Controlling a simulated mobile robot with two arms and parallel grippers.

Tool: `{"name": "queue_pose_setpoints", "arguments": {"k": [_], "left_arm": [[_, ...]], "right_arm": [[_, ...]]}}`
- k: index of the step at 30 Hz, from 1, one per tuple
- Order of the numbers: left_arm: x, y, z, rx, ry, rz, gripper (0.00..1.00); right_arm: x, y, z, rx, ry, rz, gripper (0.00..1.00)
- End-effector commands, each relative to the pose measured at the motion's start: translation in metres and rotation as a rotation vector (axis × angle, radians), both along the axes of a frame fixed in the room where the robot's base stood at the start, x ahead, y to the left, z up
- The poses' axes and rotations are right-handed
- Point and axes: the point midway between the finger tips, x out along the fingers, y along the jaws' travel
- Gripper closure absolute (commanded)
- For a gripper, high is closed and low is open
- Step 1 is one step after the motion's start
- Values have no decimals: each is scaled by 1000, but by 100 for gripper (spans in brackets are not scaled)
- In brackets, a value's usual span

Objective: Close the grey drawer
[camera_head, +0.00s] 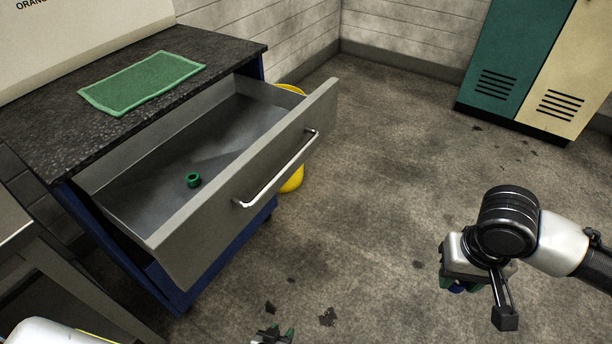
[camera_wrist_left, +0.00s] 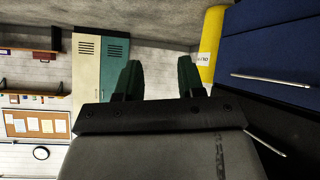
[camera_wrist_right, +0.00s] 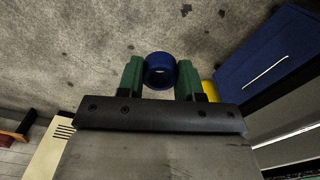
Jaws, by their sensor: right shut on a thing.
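The grey drawer (camera_head: 215,225) is pulled well out of the blue cabinet (camera_head: 150,278) in the head view. A silver bar handle (camera_head: 275,180) runs across its front. A small green ring (camera_head: 193,180) lies inside it. My left gripper (camera_head: 273,335) is at the bottom edge of the head view, in front of the drawer and apart from it. It is open and empty in the left wrist view (camera_wrist_left: 158,75). My right gripper (camera_head: 460,285) is far to the right of the drawer. It is shut on a blue ring (camera_wrist_right: 161,57), clear in the right wrist view.
A green mat (camera_head: 143,82) lies on the dark countertop (camera_head: 40,125) above the drawer. A yellow bin (camera_head: 293,180) stands behind the drawer front. Green and cream lockers (camera_head: 515,60) stand at the back right. The concrete floor (camera_head: 400,150) between is open.

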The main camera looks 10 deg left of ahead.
Motion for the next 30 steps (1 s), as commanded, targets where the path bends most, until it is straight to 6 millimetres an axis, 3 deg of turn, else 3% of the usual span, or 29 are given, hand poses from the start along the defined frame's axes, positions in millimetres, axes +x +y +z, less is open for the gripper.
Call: {"name": "queue_pose_setpoints", "arguments": {"k": [1,6,11,15,18,22,25,30], "left_arm": [[24,-10,12,-36,-79,22,61],[92,-32,71,-156,-339,119,61],[144,-48,140,-291,-590,240,61],[177,-54,208,-439,-813,387,61],[192,-54,261,-573,-969,529,61],[195,-50,320,-770,-1117,757,61],[189,-47,347,-896,-1157,915,61],[180,-46,369,-1028,-1146,1094,61]], "right_arm": [[0,0,-8,0,0,0,87],[0,0,-23,0,-1,0,87],[0,0,-38,0,-1,0,87],[0,0,-55,0,-1,0,87],[0,0,-70,0,0,0,87],[0,0,-89,0,0,-1,87],[0,0,-100,0,0,-1,87],[0,0,-111,0,0,-2,87]]}}
